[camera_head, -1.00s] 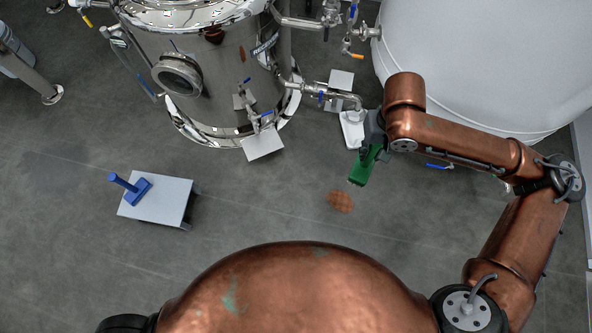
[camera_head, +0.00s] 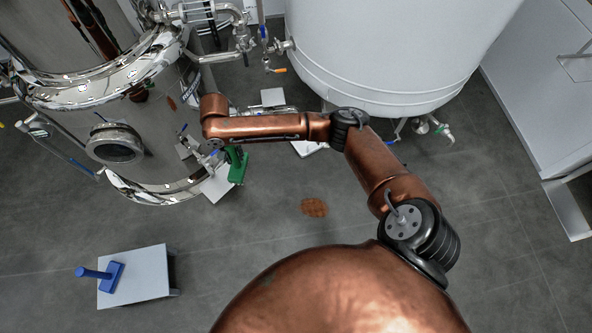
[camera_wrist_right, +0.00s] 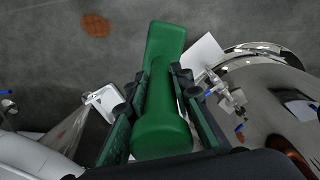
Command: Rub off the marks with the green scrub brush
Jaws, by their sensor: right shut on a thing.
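The green scrub brush (camera_head: 237,166) is in my right gripper, beside the shiny steel tank. In the right wrist view, my right gripper (camera_wrist_right: 160,70) is shut on the brush's thick handle (camera_wrist_right: 160,115), with the flat head (camera_wrist_right: 165,42) beyond the fingertips. In the head view, my right arm hides most of this gripper. A rusty brown mark (camera_head: 314,207) lies on the floor, right of the brush and apart from it. It also shows in the right wrist view (camera_wrist_right: 95,25). A small brown patch (camera_head: 171,103) shows on the steel tank; I cannot tell mark from reflection. My left gripper is out of view.
The steel tank (camera_head: 80,95) with pipes and valves stands at the left. A large white tank (camera_head: 385,50) stands at the back. The floor around the brown mark is clear.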

